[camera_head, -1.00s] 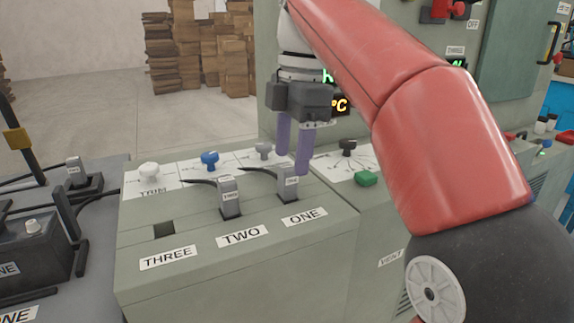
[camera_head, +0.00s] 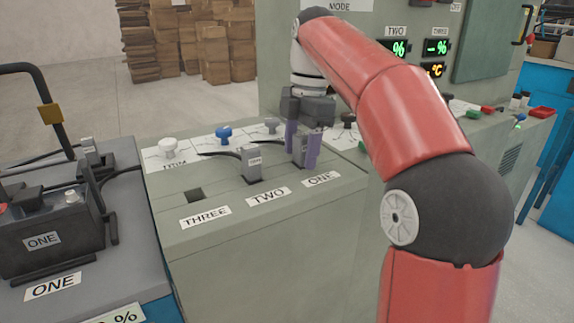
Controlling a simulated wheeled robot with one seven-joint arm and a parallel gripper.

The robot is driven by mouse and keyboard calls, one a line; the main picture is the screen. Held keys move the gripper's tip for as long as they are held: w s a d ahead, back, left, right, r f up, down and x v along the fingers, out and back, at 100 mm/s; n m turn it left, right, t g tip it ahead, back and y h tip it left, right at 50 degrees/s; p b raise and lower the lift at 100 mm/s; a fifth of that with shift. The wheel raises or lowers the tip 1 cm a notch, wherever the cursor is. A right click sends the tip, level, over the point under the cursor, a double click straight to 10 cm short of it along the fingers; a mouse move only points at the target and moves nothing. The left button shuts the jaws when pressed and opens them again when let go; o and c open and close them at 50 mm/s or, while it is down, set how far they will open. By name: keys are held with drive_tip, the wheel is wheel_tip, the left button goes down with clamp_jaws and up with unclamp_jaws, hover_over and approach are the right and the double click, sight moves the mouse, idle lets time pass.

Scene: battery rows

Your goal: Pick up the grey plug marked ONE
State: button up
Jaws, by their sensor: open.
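The grey plug marked ONE (camera_head: 299,151) stands upright in its slot on the sloped console top, behind the printed label ONE (camera_head: 321,179). My gripper (camera_head: 302,150) points down with its purple fingers on either side of this plug. The jaws are open. The right finger partly covers the plug, and its own marking cannot be read. I cannot tell whether either finger touches it.
Plug TWO (camera_head: 252,162) stands close to the left, with a black cable. The slot at THREE (camera_head: 195,195) is empty. White (camera_head: 168,147), blue (camera_head: 223,134) and grey (camera_head: 271,125) knobs stand behind. A battery (camera_head: 45,236) sits at left.

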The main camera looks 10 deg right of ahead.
drive_tip(key=shift+f, duration=0.2)
drive_tip(key=shift+c, duration=0.5)
drive_tip(key=c, duration=1)
drive_tip(key=shift+r, duration=0.1)
